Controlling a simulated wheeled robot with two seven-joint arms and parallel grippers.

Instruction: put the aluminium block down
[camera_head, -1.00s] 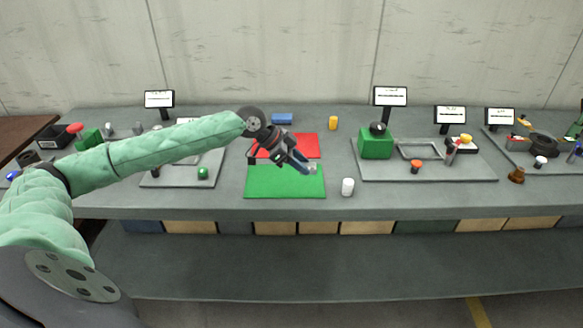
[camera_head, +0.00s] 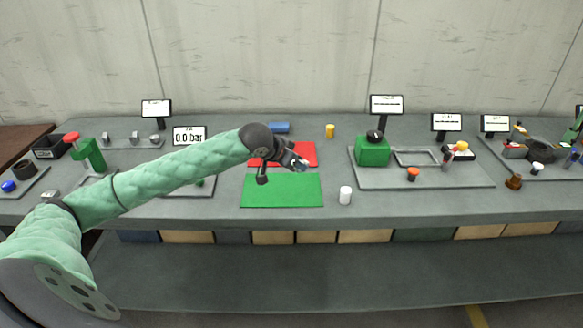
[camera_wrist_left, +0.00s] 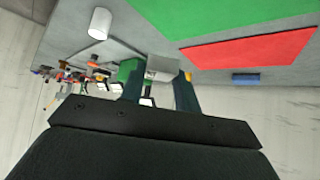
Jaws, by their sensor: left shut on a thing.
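My left gripper (camera_head: 299,165) is shut on the aluminium block. The block is a small light grey piece (camera_wrist_left: 160,68) between the two dark fingers in the left wrist view. In the head view the gripper is over the front right part of the red mat (camera_head: 308,150), near the back edge of the green mat (camera_head: 283,192). The block seems to be held above the table; its exact height is hard to tell. In the head view the block is small and partly hidden by the fingers. My right gripper is out of view.
A white cylinder (camera_head: 345,195) stands right of the green mat. A tray (camera_head: 430,180) with a green box (camera_head: 373,151) lies to the right. The green mat is clear.

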